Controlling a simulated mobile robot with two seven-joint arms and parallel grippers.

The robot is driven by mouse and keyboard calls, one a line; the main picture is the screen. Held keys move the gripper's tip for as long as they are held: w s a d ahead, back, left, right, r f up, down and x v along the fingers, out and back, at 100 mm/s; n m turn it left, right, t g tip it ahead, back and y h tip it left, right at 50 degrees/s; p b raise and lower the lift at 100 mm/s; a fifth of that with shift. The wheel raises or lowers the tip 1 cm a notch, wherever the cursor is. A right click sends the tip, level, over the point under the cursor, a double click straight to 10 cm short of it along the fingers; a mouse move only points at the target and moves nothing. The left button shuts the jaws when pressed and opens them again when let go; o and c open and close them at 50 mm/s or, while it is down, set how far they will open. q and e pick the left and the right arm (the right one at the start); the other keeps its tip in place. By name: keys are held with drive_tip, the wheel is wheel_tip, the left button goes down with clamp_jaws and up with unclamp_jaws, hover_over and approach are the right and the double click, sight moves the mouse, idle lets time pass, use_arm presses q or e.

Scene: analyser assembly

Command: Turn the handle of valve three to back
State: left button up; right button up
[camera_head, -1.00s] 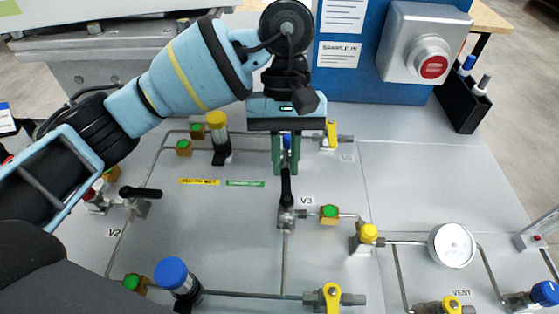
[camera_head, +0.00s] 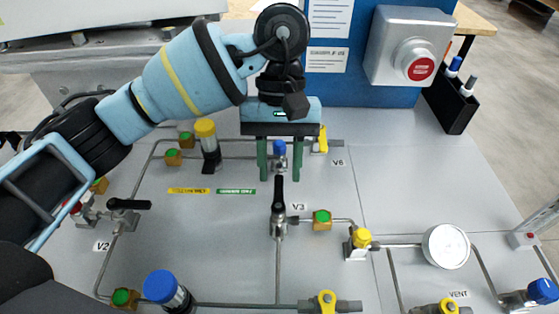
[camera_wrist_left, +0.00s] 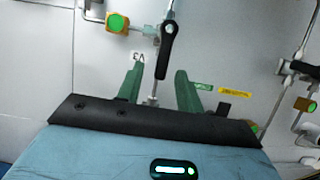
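Valve three (camera_head: 279,226), labelled V3, stands in the middle of the panel. Its black handle (camera_head: 279,194) points to the back, away from me, in line with the pipe running toward the front. My left gripper (camera_head: 279,172) is just behind the handle, its two green fingers spread apart, pointing down. In the left wrist view the handle (camera_wrist_left: 168,40) lies ahead of the open fingers (camera_wrist_left: 159,70), its narrow tip near the gap between the fingertips. I see no finger pressed on it. My right gripper is not in view.
A blue-topped fitting (camera_head: 279,147) stands behind the gripper, between the fingers in the picture. A yellow-handled valve (camera_head: 323,139) is close to their right. A yellow-capped cylinder (camera_head: 207,140) stands left. V2's black handle (camera_head: 129,204) points right. A gauge (camera_head: 446,246) is at right.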

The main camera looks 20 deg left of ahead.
use_arm(q)
drive_tip(key=p+v, duration=0.1)
drive_tip(key=v, duration=0.6)
drive_tip(key=shift+r, duration=0.35)
drive_tip(key=shift+w, duration=0.15)
idle(0.3)
